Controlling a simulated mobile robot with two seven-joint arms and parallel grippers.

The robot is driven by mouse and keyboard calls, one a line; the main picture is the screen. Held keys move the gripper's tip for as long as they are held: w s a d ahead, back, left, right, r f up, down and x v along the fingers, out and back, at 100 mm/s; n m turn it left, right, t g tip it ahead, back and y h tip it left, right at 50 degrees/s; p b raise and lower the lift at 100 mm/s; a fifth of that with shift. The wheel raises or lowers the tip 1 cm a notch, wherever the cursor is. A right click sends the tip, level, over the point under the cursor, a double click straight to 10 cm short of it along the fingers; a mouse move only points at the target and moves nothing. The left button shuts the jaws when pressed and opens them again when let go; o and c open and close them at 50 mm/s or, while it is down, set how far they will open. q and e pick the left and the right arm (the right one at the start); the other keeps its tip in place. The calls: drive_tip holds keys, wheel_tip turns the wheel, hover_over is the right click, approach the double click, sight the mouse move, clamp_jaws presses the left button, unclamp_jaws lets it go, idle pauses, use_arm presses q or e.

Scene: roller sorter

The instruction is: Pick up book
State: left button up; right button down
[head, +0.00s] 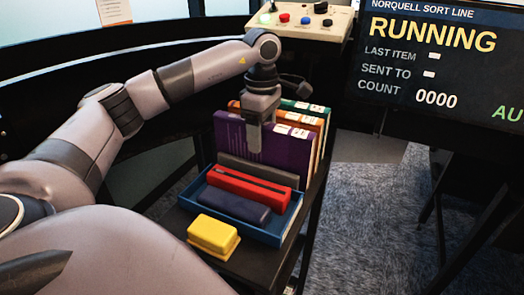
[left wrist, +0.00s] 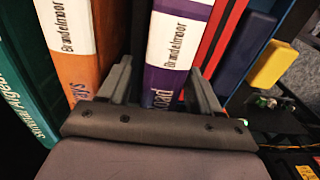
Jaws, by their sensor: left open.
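A purple book (head: 232,139) stands upright in a row, with an orange book (head: 322,118) and a green book (head: 299,105) behind it. My left gripper (head: 255,138) is over the purple book from above, with one finger in front of its near face; the other finger is hidden there. In the left wrist view my open gripper (left wrist: 162,88) has a finger on each side of the purple book's white-labelled spine (left wrist: 176,45). The orange book (left wrist: 72,50) and green book (left wrist: 22,100) show to the left. I cannot tell whether the fingers touch the book.
In front of the books a blue tray (head: 272,237) holds a red case (head: 249,187) and a navy case (head: 233,207). A yellow block (head: 212,233) lies nearer. A button panel (head: 303,22) stands behind. A screen (head: 440,55) reading RUNNING is at right.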

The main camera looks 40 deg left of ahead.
use_arm(q)
clamp_jaws()
drive_tip(key=shift+r, duration=0.15)
idle(1.2)
